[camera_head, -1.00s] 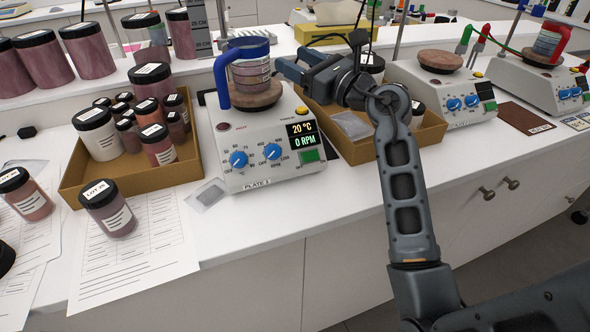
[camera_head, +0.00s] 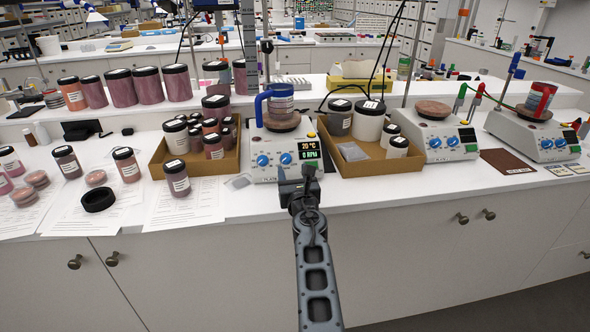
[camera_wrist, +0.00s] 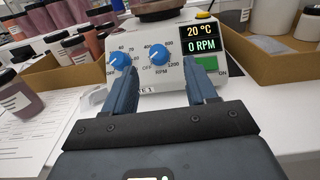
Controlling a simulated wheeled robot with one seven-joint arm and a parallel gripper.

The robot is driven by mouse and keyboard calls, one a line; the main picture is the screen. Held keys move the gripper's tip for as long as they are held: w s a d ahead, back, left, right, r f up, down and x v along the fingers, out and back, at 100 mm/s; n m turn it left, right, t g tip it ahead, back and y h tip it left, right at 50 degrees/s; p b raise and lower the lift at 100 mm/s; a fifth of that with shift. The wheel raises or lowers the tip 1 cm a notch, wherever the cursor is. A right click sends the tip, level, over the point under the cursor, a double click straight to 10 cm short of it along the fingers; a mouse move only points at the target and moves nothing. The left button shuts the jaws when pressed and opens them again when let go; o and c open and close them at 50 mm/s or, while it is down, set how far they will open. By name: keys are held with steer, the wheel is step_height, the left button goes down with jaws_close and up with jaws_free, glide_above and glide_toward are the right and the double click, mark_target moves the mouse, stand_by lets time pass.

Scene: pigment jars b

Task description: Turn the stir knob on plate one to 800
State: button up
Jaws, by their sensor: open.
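Plate one (camera_head: 256,175), a white hotplate, stands at the counter's front edge. Its stir knob (camera_wrist: 158,52) is the right-hand blue dial, with RPM printed below it; in the head view it is just above my gripper (camera_head: 286,158). Its display (camera_wrist: 203,39) reads 20 °C and 0 RPM. My gripper (camera_wrist: 162,64) is open and empty, facing the panel, with its fingers on either side of the stir knob and no visible grip on it. The stir knob's exact pointer direction is too small to read.
A blue-handled beaker (camera_head: 281,101) sits on the plate's top. A cardboard tray of jars (camera_head: 166,164) stands left and another (camera_head: 345,168) right. The green switch (camera_wrist: 207,62) is beside the right finger. More hotplates (camera_head: 441,152) stand further right.

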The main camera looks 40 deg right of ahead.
mark_target(287, 159)
steer(key=shift+a+f, duration=0.3)
steer(key=shift+f, duration=0.1)
steer(key=shift+x, duration=3.7)
steer(key=c, duration=1.1)
